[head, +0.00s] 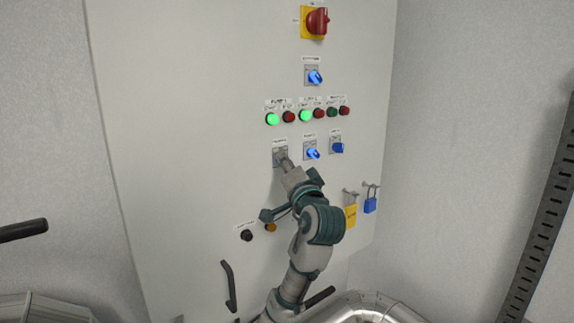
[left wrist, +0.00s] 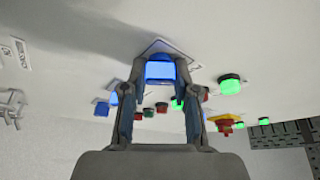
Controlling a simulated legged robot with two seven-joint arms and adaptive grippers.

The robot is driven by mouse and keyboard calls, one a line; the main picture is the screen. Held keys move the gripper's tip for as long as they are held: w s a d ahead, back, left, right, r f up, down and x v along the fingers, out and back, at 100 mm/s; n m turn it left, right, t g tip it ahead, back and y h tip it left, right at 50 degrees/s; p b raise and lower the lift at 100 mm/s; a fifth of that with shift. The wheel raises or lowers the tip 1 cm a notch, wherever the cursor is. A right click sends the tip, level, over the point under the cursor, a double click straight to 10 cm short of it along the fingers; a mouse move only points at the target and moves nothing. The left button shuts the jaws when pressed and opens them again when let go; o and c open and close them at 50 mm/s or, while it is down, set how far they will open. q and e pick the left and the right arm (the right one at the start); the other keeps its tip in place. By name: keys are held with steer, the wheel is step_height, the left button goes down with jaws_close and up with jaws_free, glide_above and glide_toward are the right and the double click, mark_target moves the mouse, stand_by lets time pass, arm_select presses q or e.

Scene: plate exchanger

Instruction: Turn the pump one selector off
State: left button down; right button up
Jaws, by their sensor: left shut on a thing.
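The pump one selector (head: 280,151) is the leftmost in a row of three selectors on the pale cabinet door. My left gripper (head: 285,163) reaches up to it and hides its knob in the head view. In the left wrist view the lit blue knob (left wrist: 159,70) sits between the two fingers of my left gripper (left wrist: 161,63), which are shut on it. The fingers hide its sides, and I cannot tell which position it points to. My right gripper is not in view.
Two blue selectors (head: 312,153) (head: 337,147) sit just right of it. Above are lit green buttons (head: 272,119) (head: 305,115), red buttons, another blue selector (head: 315,77) and a red rotary switch (head: 317,20). Padlocks (head: 351,215) (head: 370,204) hang lower right. A door handle (head: 229,285) is below.

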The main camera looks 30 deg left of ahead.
arm_select(q)
steer(key=shift+w+f+m+g+h, duration=0.15)
steer(key=shift+m+h, duration=0.3)
steer(key=shift+m, duration=0.8)
steer(key=shift+s+r+m+g+h, duration=0.1)
steer(key=shift+m+h, duration=0.4)
steer(key=shift+m, duration=0.7)
steer(key=shift+w+f+m+g+h, duration=0.15)
steer(key=shift+m+h, duration=0.3)
steer(key=shift+m, duration=0.8)
steer(key=shift+s, duration=0.1)
steer(key=c, duration=0.9)
jaws_free()
steer(key=shift+r, duration=0.1)
